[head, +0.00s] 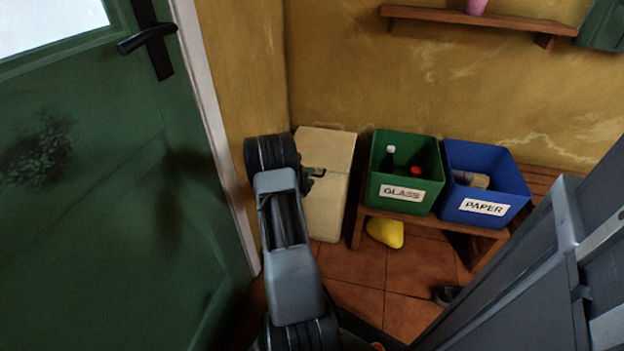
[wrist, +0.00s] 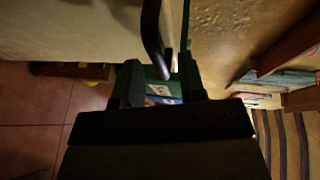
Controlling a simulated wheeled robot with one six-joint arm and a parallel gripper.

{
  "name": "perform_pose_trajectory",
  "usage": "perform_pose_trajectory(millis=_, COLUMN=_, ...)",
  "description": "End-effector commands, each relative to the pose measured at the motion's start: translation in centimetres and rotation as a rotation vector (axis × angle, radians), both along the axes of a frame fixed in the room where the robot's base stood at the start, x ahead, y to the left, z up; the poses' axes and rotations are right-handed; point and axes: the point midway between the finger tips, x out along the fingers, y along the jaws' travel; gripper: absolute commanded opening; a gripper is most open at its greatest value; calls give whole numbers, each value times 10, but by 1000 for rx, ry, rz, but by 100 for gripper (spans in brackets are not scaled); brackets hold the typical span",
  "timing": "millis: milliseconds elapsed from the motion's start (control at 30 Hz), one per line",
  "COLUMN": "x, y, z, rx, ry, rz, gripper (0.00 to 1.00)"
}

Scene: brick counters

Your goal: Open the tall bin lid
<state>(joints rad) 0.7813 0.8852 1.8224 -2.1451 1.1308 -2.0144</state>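The tall bin (head: 329,205) is a cream box against the yellow wall, left of the green bin. Its lid (head: 326,143) looks down on top. My gripper (head: 314,177) is beside the bin's upper left part, and my arm hides the bin's left side. In the wrist view my gripper's two dark green fingers (wrist: 160,85) stand apart. A dark curved bar (wrist: 152,38) comes down from the top of that view and ends between the fingers; I cannot tell whether they touch it. A pale cream surface, probably the bin, fills the upper left there.
A green GLASS bin (head: 402,205) and a blue PAPER bin (head: 515,207) with items stand on a low wooden bench (head: 437,225). A yellow object (head: 385,233) lies on the tiles. A green door (head: 100,200) is close on the left. A shelf (head: 430,17) hangs above.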

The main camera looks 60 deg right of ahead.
Motion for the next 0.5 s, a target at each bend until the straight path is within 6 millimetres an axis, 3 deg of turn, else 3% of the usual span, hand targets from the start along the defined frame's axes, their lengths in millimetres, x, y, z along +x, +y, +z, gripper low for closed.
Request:
perform_pose_trajectory(millis=200, x=-2, y=-17, z=-4, rx=0, ry=-1, rz=0, gripper=37)
perform_pose_trajectory(millis=500, x=-2, y=-21, z=-3, rx=0, ry=0, rz=0, gripper=37)
